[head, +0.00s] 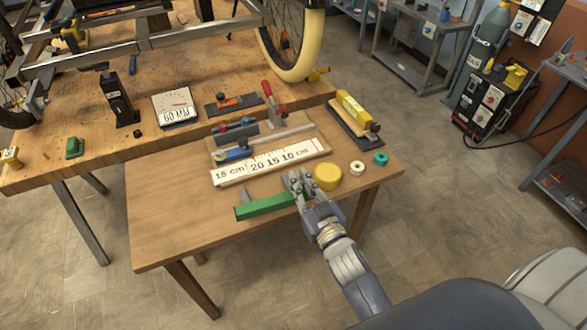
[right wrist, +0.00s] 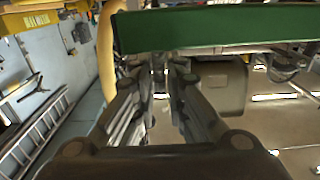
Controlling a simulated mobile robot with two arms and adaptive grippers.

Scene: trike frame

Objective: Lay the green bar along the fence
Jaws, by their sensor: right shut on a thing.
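The green bar (head: 263,207) is at the front of the small wooden table, with its right end at my right gripper (head: 297,184). My right gripper is shut on that end. In the right wrist view the green bar (right wrist: 220,28) lies across the top, at the fingertips (right wrist: 165,65). I cannot tell whether the bar touches the table. A long grey metal strip, which looks like the fence (head: 283,135), runs across the wooden jig board behind the ruler (head: 270,162), apart from the bar. My left gripper is not in view.
A red-handled clamp (head: 271,100) and a blue clamp (head: 232,155) are on the jig. A yellow disc (head: 328,177), a cream ring (head: 357,168) and a teal ring (head: 381,159) lie right of my gripper. The table's front left is clear.

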